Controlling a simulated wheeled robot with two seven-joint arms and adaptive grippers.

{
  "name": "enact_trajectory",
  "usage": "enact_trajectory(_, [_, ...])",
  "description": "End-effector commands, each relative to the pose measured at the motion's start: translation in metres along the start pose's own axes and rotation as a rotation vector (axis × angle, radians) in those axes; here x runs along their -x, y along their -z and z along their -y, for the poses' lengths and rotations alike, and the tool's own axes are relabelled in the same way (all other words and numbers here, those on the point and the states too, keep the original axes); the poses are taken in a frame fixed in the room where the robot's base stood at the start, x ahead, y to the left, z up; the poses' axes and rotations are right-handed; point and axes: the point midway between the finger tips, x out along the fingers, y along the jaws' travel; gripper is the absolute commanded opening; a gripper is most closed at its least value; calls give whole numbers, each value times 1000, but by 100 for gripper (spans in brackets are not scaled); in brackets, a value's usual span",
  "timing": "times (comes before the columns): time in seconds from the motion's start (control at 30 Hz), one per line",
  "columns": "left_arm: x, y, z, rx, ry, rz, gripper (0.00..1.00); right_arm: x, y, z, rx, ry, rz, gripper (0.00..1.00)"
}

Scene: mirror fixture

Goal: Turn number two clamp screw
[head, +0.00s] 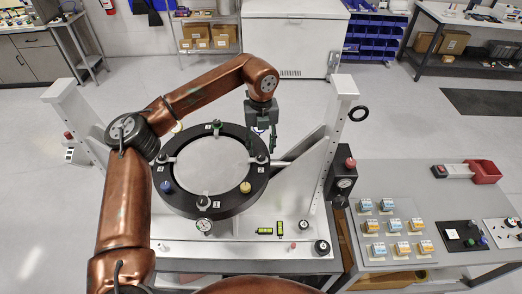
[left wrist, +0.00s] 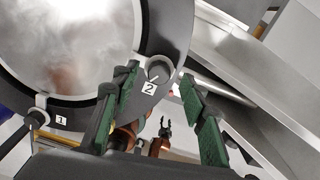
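The clamp screw of number two is a round grey knob (left wrist: 159,70) with a slot, on the black ring beside a white "2" label (left wrist: 149,88). My left gripper (left wrist: 160,78) is open, its green-padded fingers apart on either side of the knob; I cannot tell whether they touch it. In the head view, the left gripper (head: 262,143) points down over the right side of the black ring (head: 213,209) and partly hides the clamp there. A small dark gripper on a copper arm, apparently my right gripper (left wrist: 164,125), shows far behind with its fingers apart.
White uprights (head: 341,95) flank the ring. A side table (head: 440,180) with switches stands at right. A metal beam (left wrist: 250,85) passes close to the left gripper.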

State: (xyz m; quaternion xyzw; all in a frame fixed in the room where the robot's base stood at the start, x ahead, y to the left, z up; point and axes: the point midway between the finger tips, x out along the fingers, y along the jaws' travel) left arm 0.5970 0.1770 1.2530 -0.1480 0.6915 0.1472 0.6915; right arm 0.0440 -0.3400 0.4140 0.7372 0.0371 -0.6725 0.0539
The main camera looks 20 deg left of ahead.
Motion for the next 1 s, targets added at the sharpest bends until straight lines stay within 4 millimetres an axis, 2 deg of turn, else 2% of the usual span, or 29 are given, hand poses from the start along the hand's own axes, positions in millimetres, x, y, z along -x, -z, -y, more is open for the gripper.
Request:
enact_trajectory(0.1, [27, -1, 1, 1, 3, 4, 40, 0, 0, 0, 0, -1, 0, 40])
enact_trajectory(0.3, [67, -1, 1, 2, 2, 4, 40, 0, 0, -1, 0, -1, 0, 40])
enact_trajectory(0.5, [92, -1, 1, 0, 2, 3, 40, 0, 0, -1, 0, -1, 0, 40])
enact_trajectory(0.67, [98, 0, 0, 1, 1, 1, 40, 0, 0, -1, 0, -1, 0, 40])
enact_trajectory(1.0, [98, 0, 0, 1, 1, 2, 40, 0, 0, 0, 0, -1, 0, 40])
